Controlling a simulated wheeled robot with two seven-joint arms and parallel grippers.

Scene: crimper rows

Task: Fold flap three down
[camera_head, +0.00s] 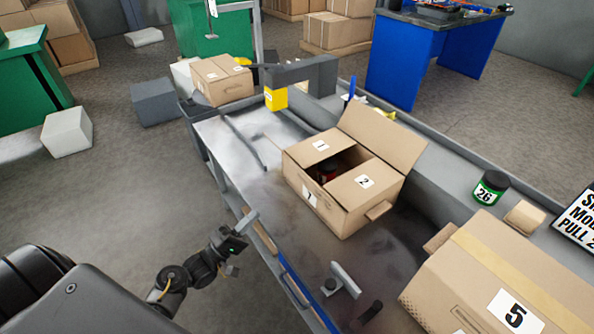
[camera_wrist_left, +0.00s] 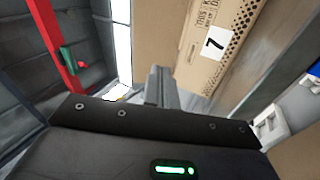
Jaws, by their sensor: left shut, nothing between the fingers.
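An open cardboard box (camera_head: 345,210) stands on the grey bench. Its end flaps, labelled 1 (camera_head: 311,155) and 2 (camera_head: 352,189), lie folded inward, with a dark gap between them showing something red inside. A wide unlabelled flap (camera_head: 385,135) stands up along the far side, leaning outward. No number 3 is readable. The near side carries a 7 (camera_head: 309,199), also visible in the left wrist view on the box wall (camera_wrist_left: 222,25). My left gripper (camera_head: 248,221) is shut and empty, left of the box near the bench's front edge and apart from it. Its fingers show in the wrist view (camera_wrist_left: 160,88).
A closed box marked 5 (camera_head: 480,270) stands at the near right. A green-labelled jar marked 26 (camera_head: 490,188) is on the back ledge. A grey arch with a yellow block (camera_head: 276,98) stands beyond the box. A grey bracket (camera_head: 341,278) sits near the front edge.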

